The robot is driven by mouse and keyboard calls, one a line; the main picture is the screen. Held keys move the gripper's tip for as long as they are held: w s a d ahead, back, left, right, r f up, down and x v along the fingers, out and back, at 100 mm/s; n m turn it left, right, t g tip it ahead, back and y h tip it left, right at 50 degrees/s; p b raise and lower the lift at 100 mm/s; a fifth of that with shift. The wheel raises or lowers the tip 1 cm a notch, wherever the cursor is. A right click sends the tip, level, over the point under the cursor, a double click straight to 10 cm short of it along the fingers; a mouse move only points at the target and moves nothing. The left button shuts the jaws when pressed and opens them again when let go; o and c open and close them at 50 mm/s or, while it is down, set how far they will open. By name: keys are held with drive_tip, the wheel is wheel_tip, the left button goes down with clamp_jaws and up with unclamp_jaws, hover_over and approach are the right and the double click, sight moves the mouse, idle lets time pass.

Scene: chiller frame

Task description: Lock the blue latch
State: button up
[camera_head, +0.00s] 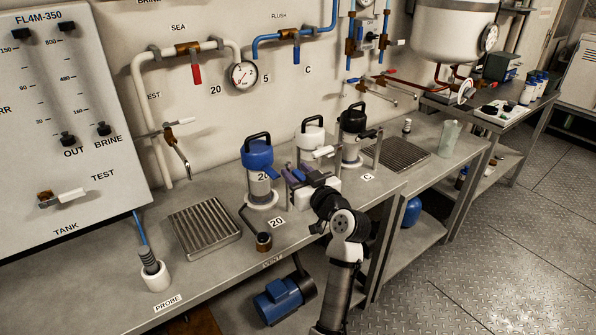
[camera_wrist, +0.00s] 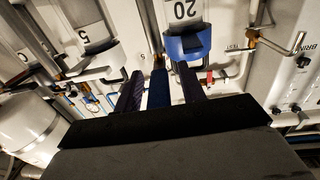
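The blue-topped canister (camera_head: 259,156) stands upright on the bench, with a black carry handle and a "20" label. It shows upside down in the wrist view (camera_wrist: 188,44). A blue bar (camera_wrist: 158,88), which looks like the grip of its latch lever, lies between my fingers. My gripper (camera_head: 293,174) is just right of the blue-topped canister. In the wrist view, narrow gaps show between the bar and both fingers, so my gripper (camera_wrist: 160,85) appears open around it. Whether the latch is locked cannot be told; my gripper hides most of the lever in the head view.
A white-topped canister (camera_head: 310,132) and a black-topped canister (camera_head: 353,122) stand close behind, with levers sticking out. Pipes and a gauge (camera_head: 243,74) line the wall.

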drive_tip(key=shift+c, duration=0.3)
clamp_jaws()
